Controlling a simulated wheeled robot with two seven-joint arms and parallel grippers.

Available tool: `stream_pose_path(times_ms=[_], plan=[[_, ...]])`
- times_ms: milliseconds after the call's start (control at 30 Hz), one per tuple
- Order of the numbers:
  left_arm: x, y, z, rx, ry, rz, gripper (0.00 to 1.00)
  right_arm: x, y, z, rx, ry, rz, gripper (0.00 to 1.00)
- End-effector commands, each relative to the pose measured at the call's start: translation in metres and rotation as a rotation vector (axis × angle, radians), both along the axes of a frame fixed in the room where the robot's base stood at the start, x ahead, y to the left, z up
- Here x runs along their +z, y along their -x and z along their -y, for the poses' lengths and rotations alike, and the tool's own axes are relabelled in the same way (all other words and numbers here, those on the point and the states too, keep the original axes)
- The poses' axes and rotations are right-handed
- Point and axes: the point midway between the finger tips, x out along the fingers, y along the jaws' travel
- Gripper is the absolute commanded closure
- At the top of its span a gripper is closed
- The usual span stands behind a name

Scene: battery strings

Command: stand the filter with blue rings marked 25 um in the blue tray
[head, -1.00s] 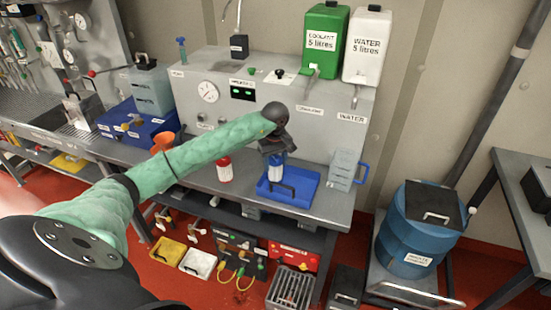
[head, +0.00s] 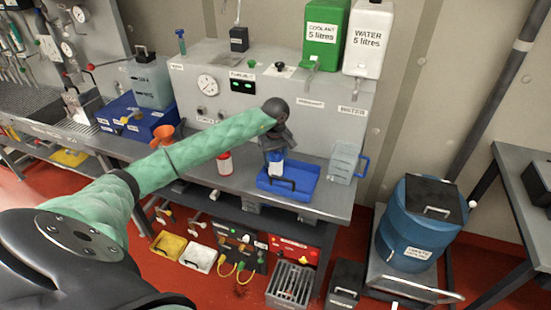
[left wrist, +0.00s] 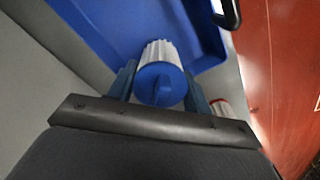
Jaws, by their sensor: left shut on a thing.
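The filter (head: 276,168) has a white pleated body and a blue end ring; its marking cannot be read. It is upright over the left part of the blue tray (head: 300,185) on the bench. My left gripper (head: 275,153) is shut on its upper end from above. In the left wrist view the filter's blue cap (left wrist: 160,84) sits between the two fingers, with the tray (left wrist: 205,25) beyond it. Whether its base touches the tray floor cannot be told. My right gripper is not in view.
A red-and-white filter (head: 224,163) stands on the bench left of the tray. A clear jug (head: 344,162) with a blue handle stands right of it. An orange funnel (head: 162,136) is farther left. The coolant rig with its tanks rises behind.

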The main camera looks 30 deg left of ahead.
Motion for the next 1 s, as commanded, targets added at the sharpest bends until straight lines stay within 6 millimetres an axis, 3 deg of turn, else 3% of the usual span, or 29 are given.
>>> stream_pose_path(times_ms=[400, 433, 533, 1000], plan=[[-0.0070, 0.0000, -0.0002, 0.000, -0.001, 0.001, 0.86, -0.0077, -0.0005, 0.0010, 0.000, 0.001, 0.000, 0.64], [-0.0061, -0.0001, -0.0002, 0.000, -0.001, 0.001, 0.46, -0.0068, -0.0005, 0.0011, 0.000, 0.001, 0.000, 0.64], [-0.0059, -0.0001, -0.0002, 0.000, 0.000, 0.000, 0.27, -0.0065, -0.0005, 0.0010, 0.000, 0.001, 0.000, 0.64], [-0.0062, 0.0000, 0.0000, 0.000, 0.000, 0.000, 0.25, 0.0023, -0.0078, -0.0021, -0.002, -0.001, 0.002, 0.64]])
